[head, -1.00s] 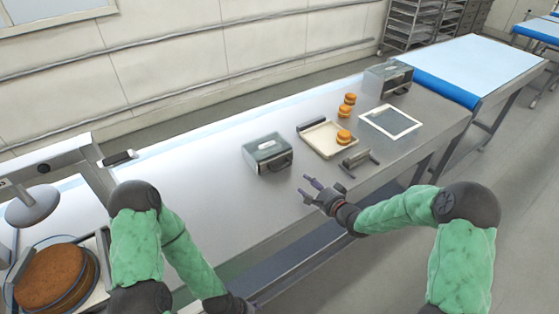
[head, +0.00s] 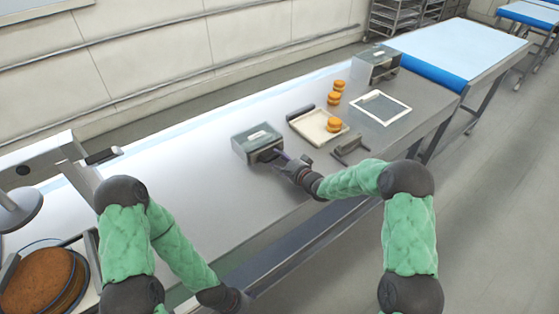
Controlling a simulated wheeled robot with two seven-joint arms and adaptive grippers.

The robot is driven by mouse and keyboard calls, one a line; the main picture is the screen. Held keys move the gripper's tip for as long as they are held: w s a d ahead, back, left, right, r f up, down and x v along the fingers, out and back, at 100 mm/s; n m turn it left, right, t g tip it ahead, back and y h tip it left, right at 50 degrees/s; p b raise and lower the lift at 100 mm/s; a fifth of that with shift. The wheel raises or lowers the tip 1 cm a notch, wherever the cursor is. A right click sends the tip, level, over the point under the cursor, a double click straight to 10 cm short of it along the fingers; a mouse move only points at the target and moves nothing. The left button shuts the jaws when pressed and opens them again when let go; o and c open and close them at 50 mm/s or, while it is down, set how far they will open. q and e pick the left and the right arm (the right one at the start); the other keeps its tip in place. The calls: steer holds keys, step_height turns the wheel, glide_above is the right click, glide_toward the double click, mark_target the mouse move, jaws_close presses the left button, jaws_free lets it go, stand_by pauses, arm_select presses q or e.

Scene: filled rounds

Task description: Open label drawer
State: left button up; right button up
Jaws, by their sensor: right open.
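The label drawer is a small grey metal box (head: 254,138) with a pale label on top and a dark handle on its front right side. It stands on the steel table, and its front looks closed. My right gripper (head: 282,158) is open, with its fingers at the handle. I cannot tell whether the fingers touch the handle, which they partly hide. My left arm is low at the left front; its gripper is below the table edge and its fingers do not show.
A cream tray (head: 305,118) holds an orange-brown round (head: 333,125), with more rounds (head: 335,97) behind it. A white-framed sheet (head: 381,108), a grey roller tool (head: 350,147) and a second metal box (head: 376,65) are to the right. A large brown cake (head: 38,279) is at lower left.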

steer(key=shift+w, duration=0.1)
jaws_close()
steer(key=f+v, duration=0.1)
steer(key=v, duration=0.4)
steer(key=f+p+v, duration=0.1)
steer(key=v, duration=0.4)
steer(key=f+p+v, duration=0.1)
steer(key=v, duration=0.4)
steer(key=shift+s+d, duration=0.35)
steer(key=shift+s, duration=0.3)
jaws_free()
steer(key=v, duration=1.2)
